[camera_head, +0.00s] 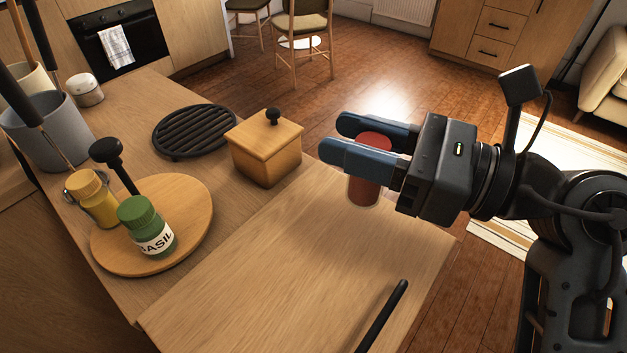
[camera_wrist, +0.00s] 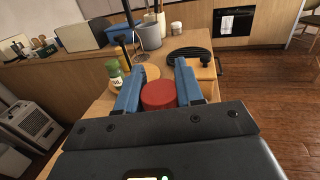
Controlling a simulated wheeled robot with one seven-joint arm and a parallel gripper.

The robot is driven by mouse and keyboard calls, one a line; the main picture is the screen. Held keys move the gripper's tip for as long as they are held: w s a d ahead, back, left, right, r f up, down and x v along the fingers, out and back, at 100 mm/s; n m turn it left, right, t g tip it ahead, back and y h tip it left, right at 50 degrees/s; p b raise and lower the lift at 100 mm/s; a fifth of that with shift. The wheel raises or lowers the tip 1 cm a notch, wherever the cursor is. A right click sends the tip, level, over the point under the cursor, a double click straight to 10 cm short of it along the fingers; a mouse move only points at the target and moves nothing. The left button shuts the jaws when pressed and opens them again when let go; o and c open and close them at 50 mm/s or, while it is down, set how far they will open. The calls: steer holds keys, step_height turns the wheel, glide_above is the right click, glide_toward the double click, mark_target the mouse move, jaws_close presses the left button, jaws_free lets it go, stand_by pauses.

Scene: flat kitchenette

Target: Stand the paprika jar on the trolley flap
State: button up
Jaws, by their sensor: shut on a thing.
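The paprika jar (camera_head: 364,190) is a small jar with a red lid and reddish contents. My gripper (camera_head: 345,139) is shut on it, with one blue finger on each side. In the wrist view its red lid (camera_wrist: 158,95) shows between the fingers (camera_wrist: 158,88). The jar is upright at the far right part of the trolley flap (camera_head: 290,255), a bare wooden board at the front. I cannot tell whether its base touches the flap or hangs just above it.
A round wooden board (camera_head: 195,215) holds a green basil jar (camera_head: 146,226) and a yellow jar (camera_head: 92,198). A wooden box (camera_head: 264,148) and a black trivet (camera_head: 194,132) stand behind the flap. A black handle (camera_head: 382,318) lies at the flap's front right. The flap's middle is clear.

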mark_target(379, 200)
steer(key=shift+w+a+f+b, duration=0.2)
steer(key=shift+a+f, duration=0.5)
steer(key=shift+f, duration=0.4)
steer(key=shift+w+a+f+b, duration=0.2)
steer(key=shift+a+f, duration=0.5)
steer(key=shift+f, duration=0.4)
steer(key=shift+w+a+f+b, duration=0.2)
steer(key=shift+a+f, duration=0.5)
steer(key=shift+f, duration=0.4)
steer(key=shift+f, duration=0.15)
steer(key=o, duration=1.1)
steer(key=shift+r, duration=0.25)
steer(key=v, duration=1.1)
steer(key=shift+d+f+b, duration=0.1)
steer(key=shift+b, duration=0.2)
steer(key=shift+s+d, duration=0.25)
steer(key=shift+d, duration=0.15)
